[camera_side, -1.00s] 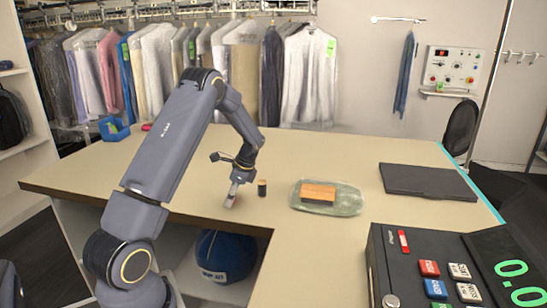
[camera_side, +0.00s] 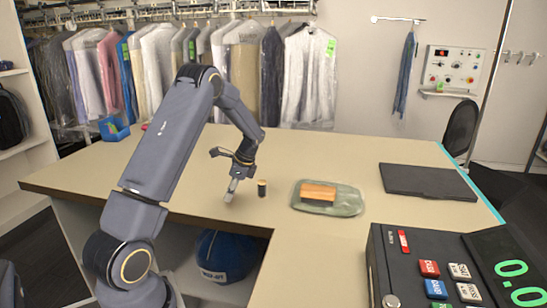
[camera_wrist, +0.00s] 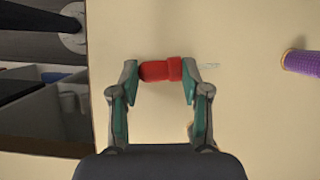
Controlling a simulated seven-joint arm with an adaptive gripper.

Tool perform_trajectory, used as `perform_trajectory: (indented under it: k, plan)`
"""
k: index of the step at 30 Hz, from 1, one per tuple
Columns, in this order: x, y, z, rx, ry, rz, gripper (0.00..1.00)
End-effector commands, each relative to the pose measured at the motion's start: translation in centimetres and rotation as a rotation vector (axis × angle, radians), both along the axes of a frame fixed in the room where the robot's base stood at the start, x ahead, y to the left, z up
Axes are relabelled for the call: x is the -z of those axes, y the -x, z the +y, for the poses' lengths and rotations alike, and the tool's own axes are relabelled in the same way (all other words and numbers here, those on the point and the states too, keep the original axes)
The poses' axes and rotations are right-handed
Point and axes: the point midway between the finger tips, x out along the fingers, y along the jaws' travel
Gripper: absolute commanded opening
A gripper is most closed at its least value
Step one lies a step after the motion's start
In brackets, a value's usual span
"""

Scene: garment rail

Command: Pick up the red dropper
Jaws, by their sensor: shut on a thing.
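The red dropper (camera_wrist: 160,70) lies crosswise between the two fingers of my gripper (camera_wrist: 160,78) in the wrist view. Its thin clear tip (camera_wrist: 209,65) sticks out past the right finger. Both fingers touch it, one at each end of the red part, so my gripper is shut on it. In the side view my gripper (camera_side: 232,190) is low over the counter near its front edge. The dropper is too small or hidden to make out there. I cannot tell whether it still touches the counter.
A dark spool-like cylinder (camera_side: 262,188) stands just right of my gripper; a purple cylinder (camera_wrist: 302,63) shows at the right in the wrist view. A green tray (camera_side: 348,206) with an orange-brown block (camera_side: 318,191) lies further right.

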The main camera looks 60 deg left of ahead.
Motion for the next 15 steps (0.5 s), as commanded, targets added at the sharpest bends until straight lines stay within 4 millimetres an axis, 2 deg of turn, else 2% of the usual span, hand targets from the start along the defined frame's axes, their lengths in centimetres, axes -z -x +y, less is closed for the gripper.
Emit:
perform_trajectory:
  k: [3,10,15]
  plan:
    - [-2.3,0.3,-0.3,-0.001,-0.002,-0.005,0.29]
    - [-8.0,4.2,-3.2,0.001,-0.003,-0.007,0.29]
    - [-9.7,7.8,-5.9,0.002,-0.002,-0.004,0.29]
